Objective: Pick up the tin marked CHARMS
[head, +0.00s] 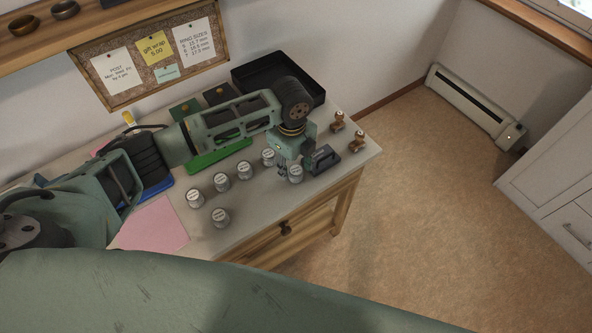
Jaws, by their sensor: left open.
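Several small round silver tins with pale, dark-lettered lids stand on the grey worktop. The lettering is too small to read, so I cannot tell which is the CHARMS tin. One tin (295,175) stands nearest the front right, another (268,157) behind it. Others (245,171) (221,183) run off to the left, with two more tins (195,199) (220,217) at the left end. My left gripper (283,171) is open and points down just left of the front right tin. I cannot tell whether it touches it. My right gripper is out of view.
A dark block-shaped object (325,160) stands close right of the gripper. Two small brown items (338,121) (356,142) are near the right edge. A black tray (318,88) and green tray (205,160) lie behind. A pink sheet (155,226) lies at left.

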